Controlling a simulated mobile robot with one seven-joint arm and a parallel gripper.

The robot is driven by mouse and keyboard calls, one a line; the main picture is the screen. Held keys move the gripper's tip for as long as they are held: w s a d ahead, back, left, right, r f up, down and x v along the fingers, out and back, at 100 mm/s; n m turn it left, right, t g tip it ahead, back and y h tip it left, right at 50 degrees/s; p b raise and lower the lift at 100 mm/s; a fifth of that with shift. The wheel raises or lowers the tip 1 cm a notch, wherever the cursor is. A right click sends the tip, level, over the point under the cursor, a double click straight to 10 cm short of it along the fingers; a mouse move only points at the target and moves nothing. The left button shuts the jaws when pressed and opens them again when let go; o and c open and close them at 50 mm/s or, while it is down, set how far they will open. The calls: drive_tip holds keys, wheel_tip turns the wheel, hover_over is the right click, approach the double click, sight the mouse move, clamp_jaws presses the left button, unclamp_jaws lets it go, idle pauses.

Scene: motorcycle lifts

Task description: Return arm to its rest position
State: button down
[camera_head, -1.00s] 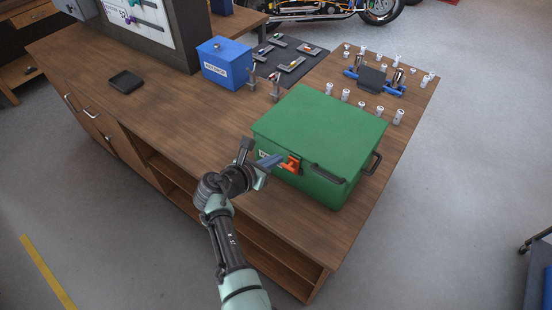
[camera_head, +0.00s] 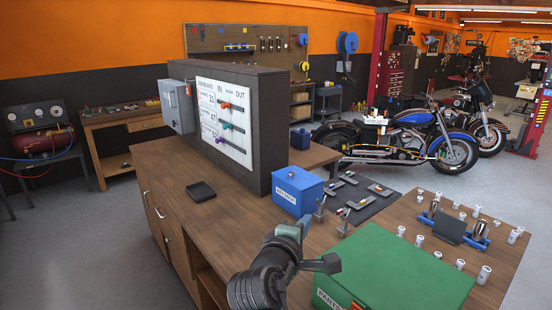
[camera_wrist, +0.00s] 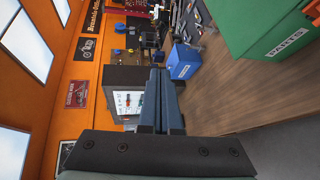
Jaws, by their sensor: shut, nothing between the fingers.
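My gripper (camera_head: 300,226) is raised above the near edge of the wooden workbench, left of the green parts box. Its two fingers lie together in the wrist view (camera_wrist: 161,100), with nothing between them. The green parts box (camera_head: 400,265) is closed on the bench at lower right, and it also shows at the top right of the wrist view (camera_wrist: 262,22). My gripper is apart from it. The box's front latch is mostly out of view.
A blue box (camera_head: 297,190) stands behind my gripper beside a dark mat (camera_head: 362,200) with metal parts. A tall panel (camera_head: 265,125) with sliders rises at the back. Several white cylinders and a blue fixture (camera_head: 478,243) sit at right. A black tray (camera_head: 201,191) lies at left.

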drive_tip(key=s+a+r+m+t+y+b, duration=0.25)
drive_tip(key=s+r+m+t, duration=0.2)
drive_tip(key=r, duration=0.55)
drive_tip(key=s+a+r+m+t+y+b, duration=0.1)
drive_tip(key=s+r+m+t+b, duration=0.2)
drive_tip(key=s+r, duration=0.6)
drive_tip(key=s+a+r+m+t+y+b, duration=0.2)
drive_tip(key=s+r+m+t, duration=0.3)
drive_tip(key=s, duration=0.8)
wheel_tip(320, 180, up, 4)
drive_tip(key=shift+s+a+f+m+t+b, duration=0.1)
drive_tip(key=shift+s+a+m+t+b, duration=0.2)
drive_tip(key=shift+m+b, duration=0.5)
drive_tip(key=shift+y, duration=0.25)
